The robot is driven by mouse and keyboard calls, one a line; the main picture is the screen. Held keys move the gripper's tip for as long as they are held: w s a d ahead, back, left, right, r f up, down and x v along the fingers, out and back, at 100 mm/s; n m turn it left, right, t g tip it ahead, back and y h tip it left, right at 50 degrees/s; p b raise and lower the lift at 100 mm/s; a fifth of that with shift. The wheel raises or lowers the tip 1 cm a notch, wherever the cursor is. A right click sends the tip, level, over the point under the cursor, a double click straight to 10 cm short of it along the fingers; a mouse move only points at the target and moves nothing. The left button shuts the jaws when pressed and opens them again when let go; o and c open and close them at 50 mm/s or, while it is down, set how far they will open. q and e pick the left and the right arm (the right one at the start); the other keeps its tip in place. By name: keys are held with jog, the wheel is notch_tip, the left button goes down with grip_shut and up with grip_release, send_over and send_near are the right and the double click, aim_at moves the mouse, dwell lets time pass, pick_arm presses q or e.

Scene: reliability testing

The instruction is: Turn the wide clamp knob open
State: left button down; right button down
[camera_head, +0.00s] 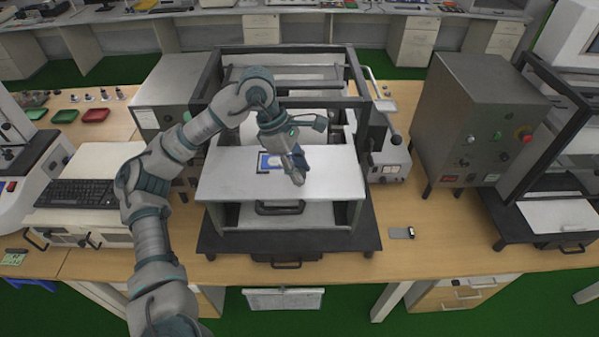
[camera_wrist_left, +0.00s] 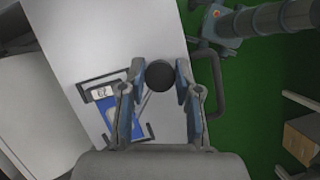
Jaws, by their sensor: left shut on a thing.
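My left gripper (camera_head: 293,168) reaches down over the front of the white-topped test machine (camera_head: 225,180) in the head view. In the left wrist view a round black knob (camera_wrist_left: 160,75) sits between the fingertips of the left gripper (camera_wrist_left: 160,88), which is shut on it. The knob is hidden behind the gripper in the head view. A blue and white plate with a dark frame (camera_head: 265,160) lies beside the gripper on the white top; it also shows in the left wrist view (camera_wrist_left: 121,116).
A dark handle (camera_head: 280,208) sits at the machine's front. The machine's black frame (camera_head: 357,85) rises behind my gripper. A grey control box (camera_head: 480,115) stands to the right, and a keyboard (camera_head: 75,193) to the left. The wooden table front is mostly clear.

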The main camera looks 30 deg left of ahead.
pick_arm(q)
jog(key=n, duration=0.2)
jog(key=n+t+b, duration=0.1)
jog(key=n, duration=0.1)
jog(key=shift+s+f+n+t+y, duration=0.1)
jog(key=shift+n+t+y, duration=0.2)
jog(key=shift+y, duration=0.1)
jog(key=n+t+y, duration=0.1)
jog(key=n, duration=0.2)
jog(key=shift+n, duration=0.7)
jog(key=c, duration=0.8)
grip_release()
jog(key=v, duration=1.2)
